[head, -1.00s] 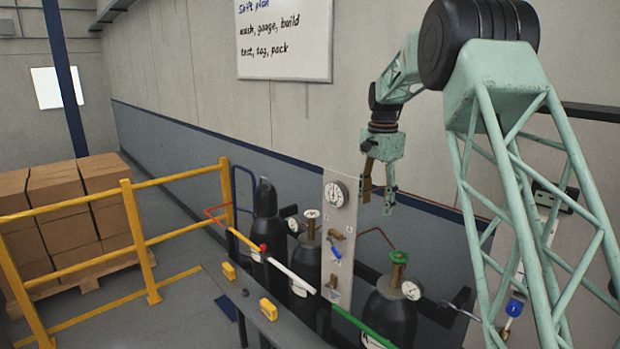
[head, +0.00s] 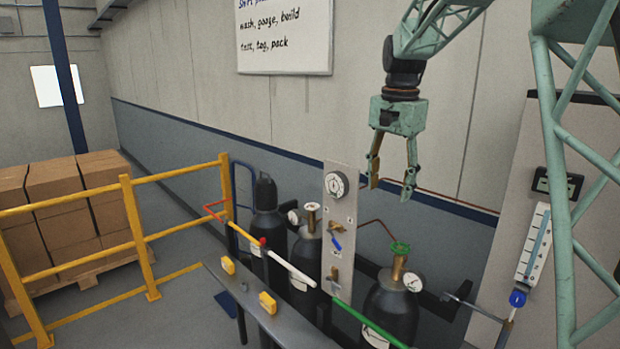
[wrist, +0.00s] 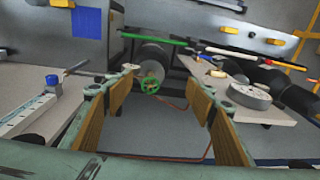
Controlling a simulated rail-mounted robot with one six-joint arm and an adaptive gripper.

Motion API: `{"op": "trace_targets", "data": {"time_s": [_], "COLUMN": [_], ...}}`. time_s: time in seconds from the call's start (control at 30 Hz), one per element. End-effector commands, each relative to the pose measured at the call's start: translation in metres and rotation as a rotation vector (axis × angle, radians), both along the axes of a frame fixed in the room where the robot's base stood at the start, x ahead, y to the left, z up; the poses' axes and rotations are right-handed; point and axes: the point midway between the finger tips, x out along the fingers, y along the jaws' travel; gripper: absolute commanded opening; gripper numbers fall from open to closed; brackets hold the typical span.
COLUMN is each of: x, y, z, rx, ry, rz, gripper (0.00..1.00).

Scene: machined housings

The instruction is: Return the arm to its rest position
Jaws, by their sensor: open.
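My gripper (head: 391,190) hangs in the air in the head view, pointing down, above and behind the cylinder with the green valve wheel (head: 400,248). Its two fingers are spread apart with nothing between them. In the wrist view my gripper (wrist: 160,98) is also open and empty, with wood-coloured pads on the fingers. The green valve wheel shows beyond the fingertips in the wrist view (wrist: 150,86), clear of both fingers. The arm's upper links reach past the top edge of the head view.
Dark gas cylinders (head: 307,262) stand along a bench rail (head: 262,308). A gauge panel (head: 340,230) rises left of my gripper, and a thermometer board (head: 535,245) stands right. A yellow guard rail (head: 137,240) and stacked boxes (head: 62,195) are at left.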

Motion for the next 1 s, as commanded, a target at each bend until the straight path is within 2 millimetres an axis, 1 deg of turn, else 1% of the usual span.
{"op": "trace_targets", "data": {"time_s": [0.03,0.27,0.57,1.0], "x": [-0.009,-0.048,-0.101,-0.181], "y": [0.0,0.001,0.001,0.002], "z": [0.002,0.014,0.023,0.026], "rx": [-0.001,-0.008,-0.019,-0.038], "ry": [-0.004,-0.025,-0.05,-0.084], "rz": [0.012,0.073,0.152,0.268], "gripper": [0.5,0.5,0.5,0.5]}}
